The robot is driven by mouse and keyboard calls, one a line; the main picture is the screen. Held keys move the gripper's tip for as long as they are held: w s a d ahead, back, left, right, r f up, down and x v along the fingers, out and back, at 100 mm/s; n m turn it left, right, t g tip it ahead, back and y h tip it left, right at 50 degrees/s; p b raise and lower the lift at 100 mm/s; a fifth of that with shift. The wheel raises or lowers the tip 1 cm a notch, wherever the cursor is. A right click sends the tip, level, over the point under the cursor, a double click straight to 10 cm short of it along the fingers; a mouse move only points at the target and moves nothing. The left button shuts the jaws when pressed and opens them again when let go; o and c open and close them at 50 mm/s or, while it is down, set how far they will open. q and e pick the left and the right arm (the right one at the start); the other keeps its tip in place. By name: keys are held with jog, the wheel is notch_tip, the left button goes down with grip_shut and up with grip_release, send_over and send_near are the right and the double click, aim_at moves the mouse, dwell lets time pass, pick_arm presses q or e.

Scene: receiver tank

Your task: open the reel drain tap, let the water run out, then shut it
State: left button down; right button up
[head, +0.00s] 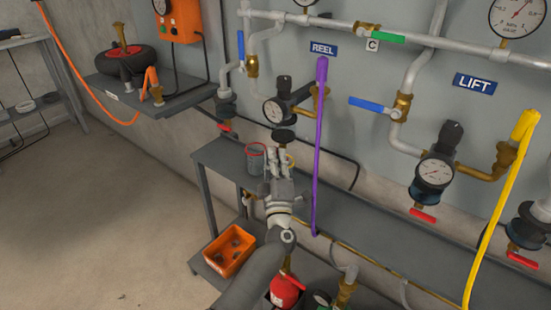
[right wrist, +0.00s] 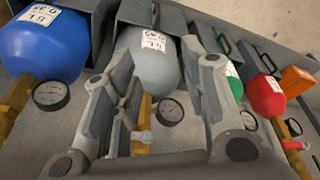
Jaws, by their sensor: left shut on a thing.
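The REEL label (head: 323,49) is on the wall panel in the head view. Below and left of it is the reel unit with a round gauge (head: 274,111) and a dark bowl with brass (head: 283,135). My left gripper (head: 280,163) is right under this bowl, its fingers close together and shut on the reel drain tap, which they mostly hide. A grey cup with a red rim (head: 255,158) is just left of the fingers. I cannot see any water. My right gripper (right wrist: 158,60) is open and empty in the right wrist view, in front of tanks.
A purple hose (head: 319,150) hangs right of my left gripper. The right wrist view shows blue (right wrist: 38,45), grey (right wrist: 150,58) and red (right wrist: 266,95) tanks.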

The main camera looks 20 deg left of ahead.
jog(key=b+v, duration=0.2)
jog(key=v, duration=0.5)
pick_arm(q)
jog(key=shift+w+a+f+m+t+h+b, duration=0.15)
jog(key=shift+m+t+h+b, duration=0.7)
jog(key=shift+m, duration=0.55)
jog(key=shift+s+f+m+t+h+b, duration=0.1)
jog(key=shift+m+t+h+b, duration=0.6)
jog(key=shift+m+h+b, duration=0.5)
jog(key=shift+w+a+f+m+t+h+b, duration=0.15)
jog(key=shift+m+t+h+b, duration=0.55)
jog(key=shift+m, duration=0.9)
pick_arm(e)
jog(key=w+a+r+t+y, duration=0.1)
jog(key=w+a+r+t, duration=0.1)
jog(key=w+t, duration=0.3)
jog(key=w+a+r+t+y, duration=0.1)
jog(key=w+a+r+t, duration=0.2)
jog(key=w, duration=0.7)
jog(key=shift+r+n+t+y, duration=0.3)
jog(key=shift+r+t, duration=0.8)
jog(key=shift+r, duration=0.2)
pick_arm(q)
jog(key=shift+s, duration=0.1)
jog(key=c, duration=1.8)
grip_release()
jog(key=shift+c, duration=0.2)
jog(key=shift+y, duration=0.35)
